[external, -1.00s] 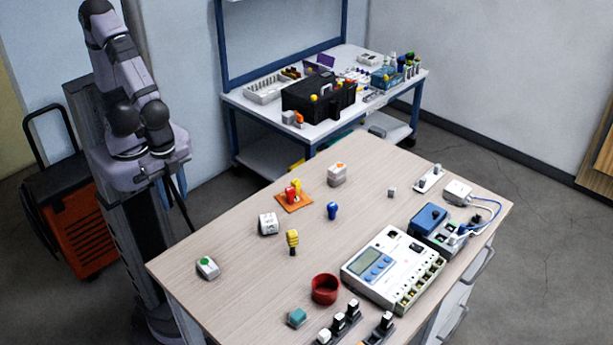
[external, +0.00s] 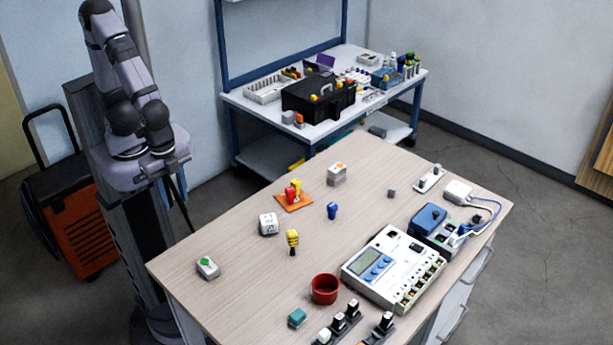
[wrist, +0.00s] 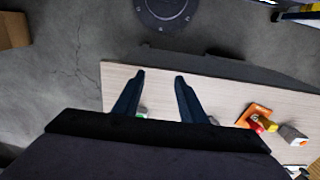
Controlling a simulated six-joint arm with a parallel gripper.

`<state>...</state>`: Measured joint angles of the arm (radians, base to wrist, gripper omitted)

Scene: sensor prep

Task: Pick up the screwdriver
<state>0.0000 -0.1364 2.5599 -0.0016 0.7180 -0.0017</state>
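A short yellow-and-black tool (external: 292,238), which looks like a stubby screwdriver, stands or lies on the wooden table (external: 200,295) near its middle in the external view. A short blue-handled piece (external: 332,210) is behind it to the right. Red and yellow pieces (external: 294,190) sit on an orange pad (external: 296,205); the pad also shows in the wrist view (wrist: 257,111). My gripper (wrist: 159,75) is open and empty, high and away from the yellow tool. In the external view my arm is folded at the left and its fingers cannot be made out.
A red cup (external: 325,289) and a white meter box (external: 385,270) stand at the table's front and right. White blocks (external: 268,224) and a green-marked box (external: 207,268) lie on the left part. A second bench (external: 250,103) stands behind. Wood between these is bare.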

